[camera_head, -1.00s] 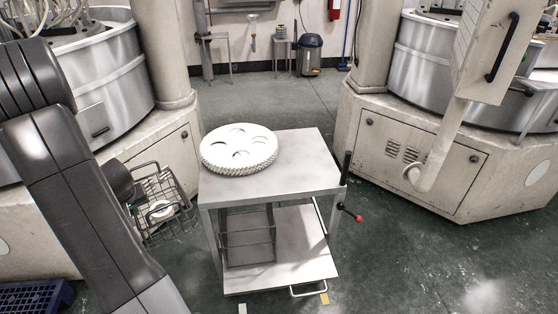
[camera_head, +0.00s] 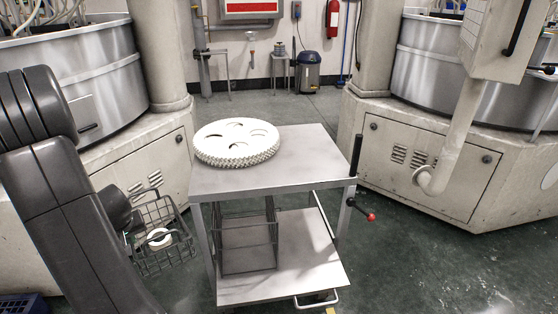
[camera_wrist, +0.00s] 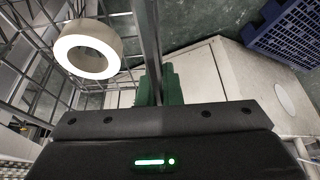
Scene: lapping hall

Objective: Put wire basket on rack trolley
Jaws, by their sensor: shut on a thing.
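The wire basket (camera_head: 163,247) hangs from my gripper (camera_head: 133,226) left of the trolley, apart from it, at about the height between its two shelves. A white ring (camera_head: 159,238) lies inside the basket; it also shows in the wrist view (camera_wrist: 88,48). The fingertips are mostly hidden in the head view; in the wrist view my gripper (camera_wrist: 155,88) is shut on a basket bar. The rack trolley (camera_head: 290,172) has a grey top, a lower shelf and a wire rack (camera_head: 249,238) standing on the lower shelf at its left. A white toothed disc (camera_head: 237,143) with holes lies on the top's left.
The right part of the trolley top is clear. A lever with a red knob (camera_head: 371,217) sticks out at its right. Lapping machines stand left (camera_head: 150,150) and right (camera_head: 435,170). A blue crate (camera_wrist: 290,35) is on the floor.

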